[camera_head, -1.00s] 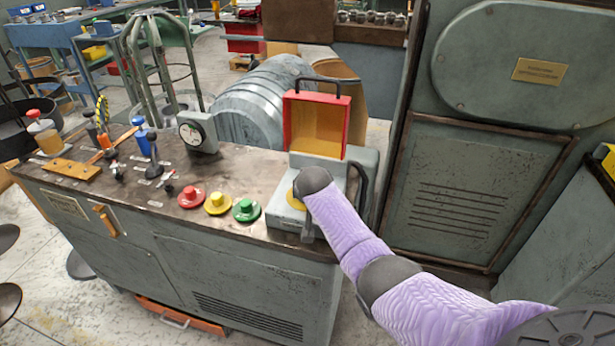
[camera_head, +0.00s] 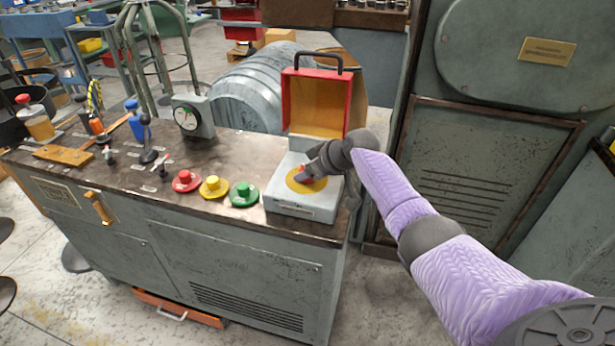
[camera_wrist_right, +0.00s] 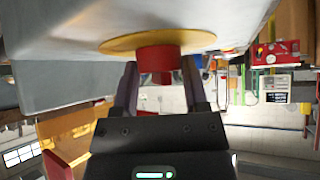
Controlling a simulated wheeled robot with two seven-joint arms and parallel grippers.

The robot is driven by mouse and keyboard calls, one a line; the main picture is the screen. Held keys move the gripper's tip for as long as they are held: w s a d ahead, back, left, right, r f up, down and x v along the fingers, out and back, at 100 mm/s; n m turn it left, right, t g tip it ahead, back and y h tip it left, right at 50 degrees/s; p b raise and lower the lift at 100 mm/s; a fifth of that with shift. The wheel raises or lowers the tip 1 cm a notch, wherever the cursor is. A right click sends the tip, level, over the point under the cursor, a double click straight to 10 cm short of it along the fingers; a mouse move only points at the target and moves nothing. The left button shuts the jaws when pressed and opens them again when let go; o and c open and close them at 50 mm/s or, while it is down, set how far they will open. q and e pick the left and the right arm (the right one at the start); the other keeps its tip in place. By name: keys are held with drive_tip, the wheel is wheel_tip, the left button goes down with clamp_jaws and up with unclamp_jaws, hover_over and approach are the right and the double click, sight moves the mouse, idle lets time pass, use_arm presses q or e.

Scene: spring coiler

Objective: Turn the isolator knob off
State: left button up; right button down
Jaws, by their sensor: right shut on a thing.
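The isolator knob is red and sits on a round yellow plate (camera_head: 319,184) on top of a grey box (camera_head: 290,209) at the right end of the bench. In the head view my right gripper (camera_head: 308,175) reaches in from the right and mostly covers the knob. In the right wrist view the knob (camera_wrist_right: 158,61) shows between the two fingers of the right gripper (camera_wrist_right: 160,82), against the yellow plate. The right gripper is shut on the knob. My left gripper is in neither view.
A red lid with a yellow inside (camera_head: 317,104) stands open behind the box. Red (camera_head: 186,181), yellow (camera_head: 213,187) and green (camera_head: 243,194) buttons sit left of it on the bench top. A gauge (camera_head: 191,117) and levers stand farther left. A large grey cabinet stands at the right.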

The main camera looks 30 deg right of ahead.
drive_tip(key=shift+f+n+y, duration=0.15)
drive_tip(key=shift+n+y, duration=0.15)
idle(0.4)
drive_tip(key=shift+c, duration=0.6)
unclamp_jaws()
drive_tip(key=shift+s, duration=0.1)
